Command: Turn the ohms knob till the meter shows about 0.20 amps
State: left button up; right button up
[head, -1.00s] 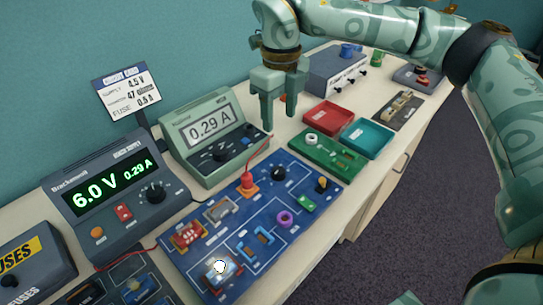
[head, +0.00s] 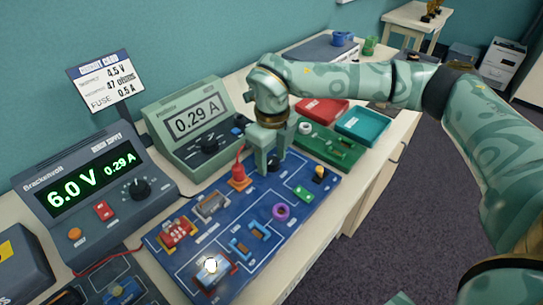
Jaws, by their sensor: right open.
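The meter (head: 160,135) is a green box on the bench and its screen reads 0.29 A. The blue circuit board (head: 195,260) lies in front of it. A small black knob (head: 273,167) sits near the board's far edge, and its label is too small to read. My right gripper (head: 271,166) points down, open, with its fingers at the knob. The fingers partly hide the knob, and I cannot tell whether they touch it. My left gripper is not in view.
The bench supply (head: 75,225) at left reads 6.0 V and 0.29 A. A lit bulb (head: 211,265) and a red plug (head: 238,172) are on the board. A green board (head: 345,157), red tray (head: 322,109) and teal tray (head: 363,125) lie beyond. A card (head: 105,83) stands behind.

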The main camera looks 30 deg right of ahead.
jog(key=c, duration=1)
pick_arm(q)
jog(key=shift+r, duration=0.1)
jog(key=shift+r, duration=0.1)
pick_arm(e)
jog(key=shift+r, duration=0.1)
jog(key=shift+r+m+p, duration=0.2)
jog(key=shift+m+p, duration=0.5)
jog(key=shift+p, duration=0.3)
jog(key=m+p, duration=0.7)
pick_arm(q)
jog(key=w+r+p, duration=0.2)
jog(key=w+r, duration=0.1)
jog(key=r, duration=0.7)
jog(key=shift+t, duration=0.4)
pick_arm(e)
jog(key=shift+f+m, duration=0.15)
jog(key=shift+m, duration=1.15)
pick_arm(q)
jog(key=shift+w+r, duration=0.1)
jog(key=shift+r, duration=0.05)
pick_arm(e)
jog(key=shift+w, duration=0.1)
